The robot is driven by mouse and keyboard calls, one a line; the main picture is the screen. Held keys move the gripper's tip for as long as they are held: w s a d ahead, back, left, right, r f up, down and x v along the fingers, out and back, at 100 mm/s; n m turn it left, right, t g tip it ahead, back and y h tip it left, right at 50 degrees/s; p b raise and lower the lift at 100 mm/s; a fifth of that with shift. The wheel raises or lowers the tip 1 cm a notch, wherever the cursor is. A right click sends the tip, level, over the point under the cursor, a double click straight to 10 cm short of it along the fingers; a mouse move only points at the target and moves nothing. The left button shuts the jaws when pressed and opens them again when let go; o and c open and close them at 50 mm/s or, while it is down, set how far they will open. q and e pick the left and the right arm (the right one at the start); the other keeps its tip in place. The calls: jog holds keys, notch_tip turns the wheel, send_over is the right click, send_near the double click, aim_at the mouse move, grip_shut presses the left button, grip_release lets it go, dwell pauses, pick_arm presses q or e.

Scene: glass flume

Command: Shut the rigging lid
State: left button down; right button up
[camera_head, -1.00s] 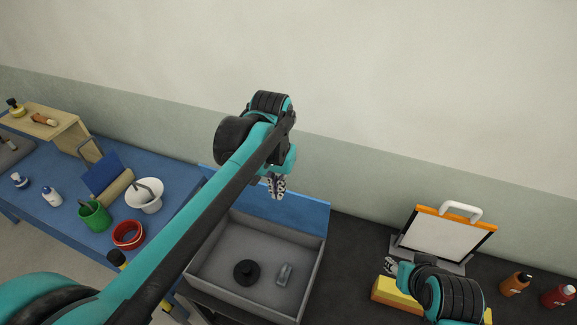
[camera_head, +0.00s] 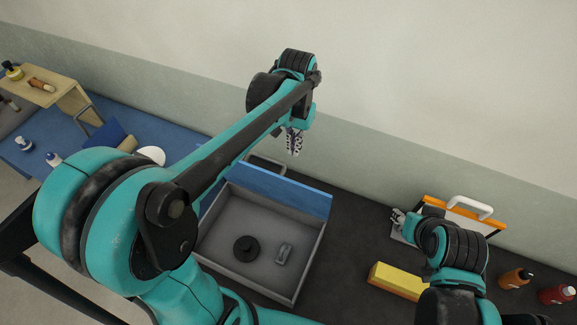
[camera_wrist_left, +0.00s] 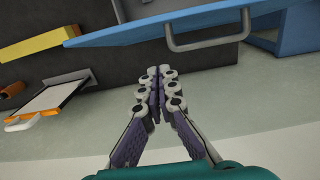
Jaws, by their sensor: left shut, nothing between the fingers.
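The rigging lid, a blue panel (camera_head: 300,197), stands open along the back edge of the grey box (camera_head: 305,258). Its looped handle (camera_head: 266,163) shows behind its top edge. In the left wrist view the lid (camera_wrist_left: 120,30) crosses the top, with the handle (camera_wrist_left: 208,42) hanging from it. My left gripper (camera_head: 294,152) is shut and empty, behind and above the lid, apart from the handle. Its closed fingers show in the left wrist view (camera_wrist_left: 158,75). My right gripper (camera_head: 397,217) is beside the orange-edged board; its fingers are too small to read.
A black round piece (camera_head: 246,249) and a small grey piece (camera_head: 284,253) lie in the box. A yellow block (camera_head: 397,280), an orange-edged board (camera_head: 450,224) and two bottles, orange (camera_head: 516,278) and red (camera_head: 556,294), stand right. The wall rises close behind.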

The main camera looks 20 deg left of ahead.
pick_arm(q)
jog(key=s+f, duration=0.2)
jog(key=f, duration=0.1)
jog(key=s+f+p, duration=0.1)
jog(key=s+f, duration=0.1)
jog(key=shift+a+f, duration=0.15)
jog(key=shift+a, duration=0.15)
jog(key=shift+w+f, duration=0.1)
jog(key=shift+w, duration=0.1)
